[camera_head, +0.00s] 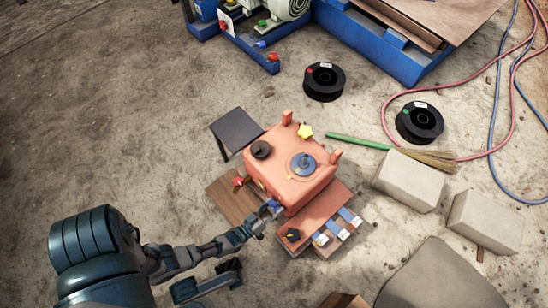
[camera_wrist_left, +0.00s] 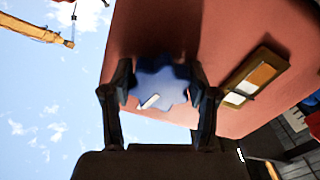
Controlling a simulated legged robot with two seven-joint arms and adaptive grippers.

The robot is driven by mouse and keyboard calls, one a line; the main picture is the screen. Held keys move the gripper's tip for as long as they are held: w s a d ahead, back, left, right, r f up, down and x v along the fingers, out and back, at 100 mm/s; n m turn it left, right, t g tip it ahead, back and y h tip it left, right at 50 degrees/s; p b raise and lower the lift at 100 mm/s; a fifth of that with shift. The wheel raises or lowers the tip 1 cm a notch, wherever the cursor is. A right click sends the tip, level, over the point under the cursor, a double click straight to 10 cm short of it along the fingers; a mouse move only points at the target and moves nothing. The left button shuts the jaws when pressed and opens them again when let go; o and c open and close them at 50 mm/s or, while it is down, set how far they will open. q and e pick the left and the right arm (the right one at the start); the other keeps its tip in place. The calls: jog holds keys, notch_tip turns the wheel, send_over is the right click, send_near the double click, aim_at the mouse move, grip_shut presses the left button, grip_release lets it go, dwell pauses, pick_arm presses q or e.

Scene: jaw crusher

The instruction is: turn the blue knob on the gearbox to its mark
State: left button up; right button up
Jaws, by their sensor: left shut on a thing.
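The gearbox (camera_head: 277,172) is an orange-red box in the middle of the head view. The blue knob (camera_head: 274,204) is on its near side, low at the front left. In the left wrist view the lobed blue knob (camera_wrist_left: 165,80) has a short white line low on its face, tilted up to the right. My left gripper (camera_head: 263,212) is at the knob. In the left wrist view its two dark fingers (camera_wrist_left: 162,88) are shut on the knob, one on each side. I cannot make out the knob's mark. My right gripper is not in view.
A plate with orange and white fields (camera_wrist_left: 254,78) is right of the knob. A red knob (camera_head: 238,182) is left of the gearbox. Labelled blue parts (camera_head: 343,222) lie at its front right. Pale blocks (camera_head: 408,180), a broom (camera_head: 358,142) and black spools (camera_head: 324,81) lie around on the ground.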

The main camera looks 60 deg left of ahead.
aim_at(280, 195)
pick_arm(q)
jog(key=shift+s+d+f+n, duration=0.1)
jog(key=shift+s+f+n, duration=0.1)
jog(key=shift+n, duration=0.4)
jog(key=shift+s+f+n, duration=0.1)
jog(key=shift+f+n, duration=0.05)
jog(key=shift+n, duration=0.45)
jog(key=o, duration=1.2)
jog(key=shift+c, duration=0.2)
jog(key=shift+w+r, duration=0.1)
jog(key=shift+r, duration=0.05)
jog(key=shift+w+r, duration=0.1)
jog(key=shift+r, duration=0.3)
notch_tip(280, 195, up, 9)
jog(key=shift+r, duration=0.1)
